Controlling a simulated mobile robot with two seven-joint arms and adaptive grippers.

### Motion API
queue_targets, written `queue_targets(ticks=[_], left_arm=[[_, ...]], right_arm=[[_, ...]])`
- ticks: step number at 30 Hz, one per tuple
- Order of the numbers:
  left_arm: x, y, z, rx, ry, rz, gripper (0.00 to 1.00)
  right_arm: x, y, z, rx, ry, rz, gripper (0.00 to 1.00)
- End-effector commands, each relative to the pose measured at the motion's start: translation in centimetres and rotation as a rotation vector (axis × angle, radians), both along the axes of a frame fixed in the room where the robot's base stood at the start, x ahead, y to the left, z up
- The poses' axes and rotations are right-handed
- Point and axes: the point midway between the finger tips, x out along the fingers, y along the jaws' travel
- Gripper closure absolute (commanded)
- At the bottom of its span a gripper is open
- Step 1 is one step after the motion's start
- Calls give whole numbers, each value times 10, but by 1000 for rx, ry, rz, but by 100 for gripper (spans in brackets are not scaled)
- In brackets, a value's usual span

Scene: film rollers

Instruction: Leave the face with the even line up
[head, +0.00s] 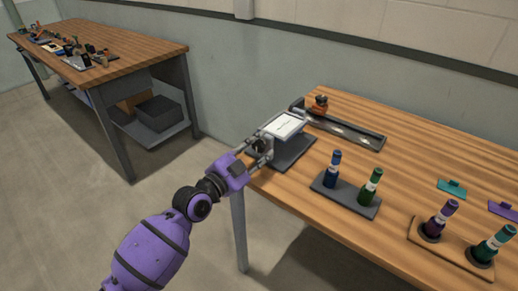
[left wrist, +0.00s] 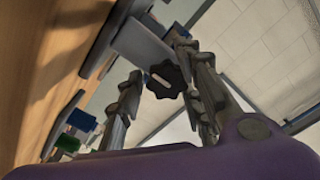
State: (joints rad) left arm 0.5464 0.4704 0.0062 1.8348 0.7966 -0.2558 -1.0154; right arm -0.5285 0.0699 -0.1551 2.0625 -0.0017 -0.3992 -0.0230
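A tilting panel with a white upper face (head: 284,124) stands on a dark base (head: 296,153) at the near left corner of the right-hand table. A thin dark line crosses the face; it looks uneven, but is too small to be sure. The panel's other face is hidden. A black lobed knob (left wrist: 164,80) with a pale bar mark sits on the panel's side. My left gripper (head: 264,147) is at that side, its fingers either side of the knob; in the left wrist view (left wrist: 158,72) a gap shows beside the knob. My right gripper is not in view.
Behind the panel lies a long dark tray (head: 345,132) with an orange-brown object (head: 320,104) near it. To the right stand a blue bottle (head: 333,169) and a green bottle (head: 370,186) on a dark stand. Another table (head: 130,58) is at the far left.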

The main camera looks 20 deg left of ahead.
Motion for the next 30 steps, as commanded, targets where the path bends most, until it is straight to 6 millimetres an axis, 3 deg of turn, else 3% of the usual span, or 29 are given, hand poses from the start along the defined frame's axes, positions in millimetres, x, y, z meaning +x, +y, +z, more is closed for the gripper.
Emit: queue_targets(ticks=[1,6,17,30], left_arm=[[0,0,0,0,0,0,77],[-1,-1,-1,0,3,-2,99],[-1,-2,-2,-55,26,-4,100],[-2,-4,1,-378,148,-5,100]], right_arm=[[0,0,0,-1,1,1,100],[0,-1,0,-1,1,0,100],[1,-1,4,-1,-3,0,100],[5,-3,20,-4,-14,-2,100]])
